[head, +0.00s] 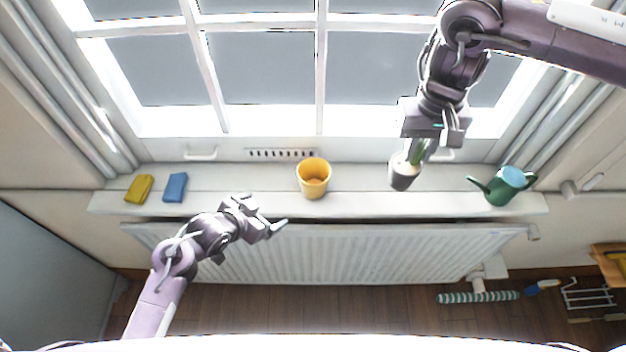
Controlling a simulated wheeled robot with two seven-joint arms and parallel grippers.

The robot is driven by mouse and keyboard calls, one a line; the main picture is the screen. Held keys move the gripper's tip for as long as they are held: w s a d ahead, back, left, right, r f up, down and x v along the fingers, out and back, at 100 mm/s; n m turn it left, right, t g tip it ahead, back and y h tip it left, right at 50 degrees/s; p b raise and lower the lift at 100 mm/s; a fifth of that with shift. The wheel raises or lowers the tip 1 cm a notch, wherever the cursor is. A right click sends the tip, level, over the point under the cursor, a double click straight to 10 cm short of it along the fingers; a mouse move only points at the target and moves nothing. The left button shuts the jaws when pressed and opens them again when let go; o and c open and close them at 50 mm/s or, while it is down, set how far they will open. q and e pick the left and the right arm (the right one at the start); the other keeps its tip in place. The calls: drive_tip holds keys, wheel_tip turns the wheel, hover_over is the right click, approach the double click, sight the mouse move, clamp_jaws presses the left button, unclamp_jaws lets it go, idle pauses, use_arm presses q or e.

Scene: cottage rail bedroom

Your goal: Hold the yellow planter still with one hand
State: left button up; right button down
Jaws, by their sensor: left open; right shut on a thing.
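My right gripper (432,144) is over the sill to the right of the planter. It is shut on a small plant with green leaves in a grey pot (403,173). The pot hangs tilted below the fingers. I cannot tell whether the pot touches the sill. The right fingertips are partly hidden by the wrist.
A yellow sponge (139,189) and a blue sponge (175,187) lie at the left of the windowsill (240,199). A green watering can (503,185) stands at its right end. A white radiator (350,255) is below the sill. The sill directly beside the planter is clear.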

sight(302, 187)
use_arm(q)
drive_tip(key=d+m+h, duration=0.1)
drive_tip(key=w+d+r+h, duration=0.1)
drive_tip(key=h, duration=0.1)
drive_tip(key=w+d+r+m+h, duration=0.1)
drive_tip(key=h, duration=0.1)
drive_tip(key=shift+w+d+m, duration=0.15)
drive_tip(key=shift+w+m, duration=0.1)
drive_tip(key=shift+m, duration=0.05)
use_arm(e)
drive_tip(key=shift+r, duration=0.25)
use_arm(q)
drive_tip(key=shift+d+r+h, duration=0.15)
drive_tip(key=shift+r+h, duration=0.3)
drive_tip(key=shift+h, duration=0.45)
drive_tip(key=shift+w+d+m, duration=0.1)
drive_tip(key=shift+m, duration=0.2)
drive_tip(key=b+x, duration=0.5)
drive_tip(key=x, duration=0.3)
drive_tip(key=shift+d, duration=0.25)
use_arm(e)
wheel_tip(302, 187, down, 5)
drive_tip(key=shift+f, duration=0.2)
use_arm(q)
drive_tip(key=shift+w+d+f+b, duration=0.1)
drive_tip(key=shift+w+d+b, duration=0.3)
drive_tip(key=shift+d, duration=0.2)
use_arm(e)
drive_tip(key=shift+f, duration=0.3)
